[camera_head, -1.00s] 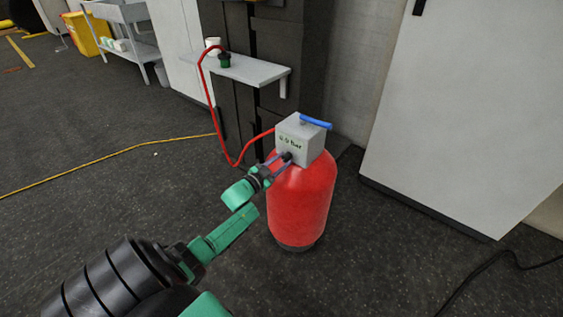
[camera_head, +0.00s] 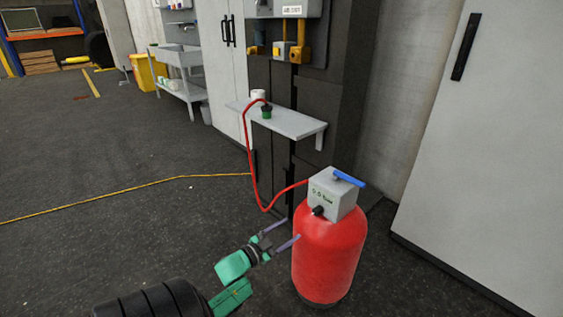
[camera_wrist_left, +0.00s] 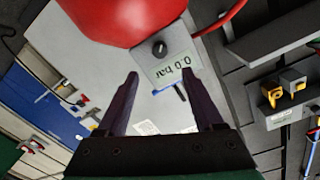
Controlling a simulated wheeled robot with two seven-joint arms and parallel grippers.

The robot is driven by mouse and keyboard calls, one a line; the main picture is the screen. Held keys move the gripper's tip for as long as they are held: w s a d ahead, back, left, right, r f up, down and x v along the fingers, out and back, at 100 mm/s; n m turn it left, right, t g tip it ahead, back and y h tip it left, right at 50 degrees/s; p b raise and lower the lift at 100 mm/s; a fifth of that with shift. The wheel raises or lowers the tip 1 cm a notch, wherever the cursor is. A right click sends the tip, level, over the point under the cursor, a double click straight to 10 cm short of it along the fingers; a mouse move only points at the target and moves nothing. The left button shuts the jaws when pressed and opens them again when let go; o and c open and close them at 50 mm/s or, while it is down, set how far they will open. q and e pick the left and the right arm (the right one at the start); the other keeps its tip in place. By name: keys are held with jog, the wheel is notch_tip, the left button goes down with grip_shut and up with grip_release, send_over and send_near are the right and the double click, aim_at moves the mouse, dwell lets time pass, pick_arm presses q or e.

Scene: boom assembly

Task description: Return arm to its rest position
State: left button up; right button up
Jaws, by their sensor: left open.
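My left gripper (camera_head: 282,235) is open and empty, just left of the red tank (camera_head: 328,252) in the head view. Its two fingers point toward the tank and stand apart from the knob (camera_head: 318,211). The tank stands upright on the floor. On top is a grey gauge box (camera_head: 333,193) with a blue lever (camera_head: 349,178). In the left wrist view the box (camera_wrist_left: 171,66) reads "0.0 bar", and its black knob (camera_wrist_left: 159,49) shows beyond the open fingers (camera_wrist_left: 160,105). My right gripper is not in view.
A red hose (camera_head: 250,165) runs from the gauge box up to a wall shelf (camera_head: 285,122) holding a green-and-black fitting (camera_head: 266,111) and a white cup (camera_head: 258,95). A white cabinet (camera_head: 490,150) stands at the right. The floor at the left is open, crossed by a yellow cable (camera_head: 120,188).

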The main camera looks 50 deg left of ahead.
pick_arm(q)
jog(key=s, duration=0.3)
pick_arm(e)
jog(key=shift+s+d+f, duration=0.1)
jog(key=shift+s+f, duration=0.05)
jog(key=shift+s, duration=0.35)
